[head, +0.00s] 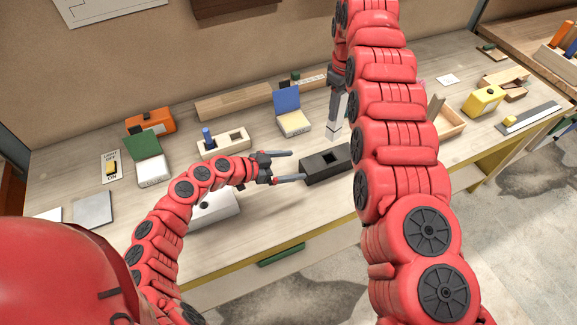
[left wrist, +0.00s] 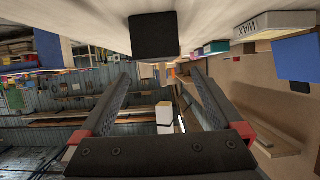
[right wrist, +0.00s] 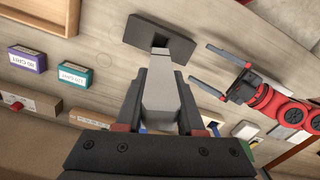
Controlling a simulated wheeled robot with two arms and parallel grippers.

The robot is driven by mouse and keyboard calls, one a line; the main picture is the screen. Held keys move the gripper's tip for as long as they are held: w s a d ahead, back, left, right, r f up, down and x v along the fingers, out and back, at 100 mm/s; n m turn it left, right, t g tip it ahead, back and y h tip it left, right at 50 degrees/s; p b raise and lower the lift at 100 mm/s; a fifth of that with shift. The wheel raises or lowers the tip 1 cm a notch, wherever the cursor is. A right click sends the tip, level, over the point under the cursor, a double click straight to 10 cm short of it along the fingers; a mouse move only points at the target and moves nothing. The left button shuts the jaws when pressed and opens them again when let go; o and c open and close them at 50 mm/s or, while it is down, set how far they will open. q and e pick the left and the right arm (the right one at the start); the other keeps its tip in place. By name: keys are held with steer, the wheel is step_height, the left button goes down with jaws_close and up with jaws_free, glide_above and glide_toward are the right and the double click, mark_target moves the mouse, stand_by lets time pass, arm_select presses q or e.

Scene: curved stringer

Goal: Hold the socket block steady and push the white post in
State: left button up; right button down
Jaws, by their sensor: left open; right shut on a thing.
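The black socket block (head: 317,171) lies on the bench in the head view, its square hole facing up. It also shows in the left wrist view (left wrist: 153,36) and the right wrist view (right wrist: 178,50). My left gripper (head: 297,166) is open and empty, its fingers pointing at the block's left end. My right gripper (head: 338,92) is shut on the white post (head: 334,128) and holds it upright. In the right wrist view the post (right wrist: 163,100) points toward the block and overlaps its hole.
A wooden block with a blue peg (head: 222,145) and a white box with a blue lid (head: 292,122) stand behind my left gripper. A white box (head: 214,209) lies under my left arm. A wooden tray (head: 445,117) is to the right. My right arm hides some bench.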

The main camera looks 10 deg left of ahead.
mark_target(335, 129)
arm_select(q)
steer(key=x, duration=1.1)
steer(key=shift+d+r, duration=0.1)
steer(key=shift+d, duration=0.05)
steer(key=shift+c, duration=0.2)
steer(key=c, duration=1.5)
arm_select(e)
steer(key=m, duration=0.1)
steer(key=f+m, duration=0.1)
steer(key=m, duration=0.1)
steer(key=shift+s+d+f, duration=0.1)
steer(key=shift+f, duration=3.3)
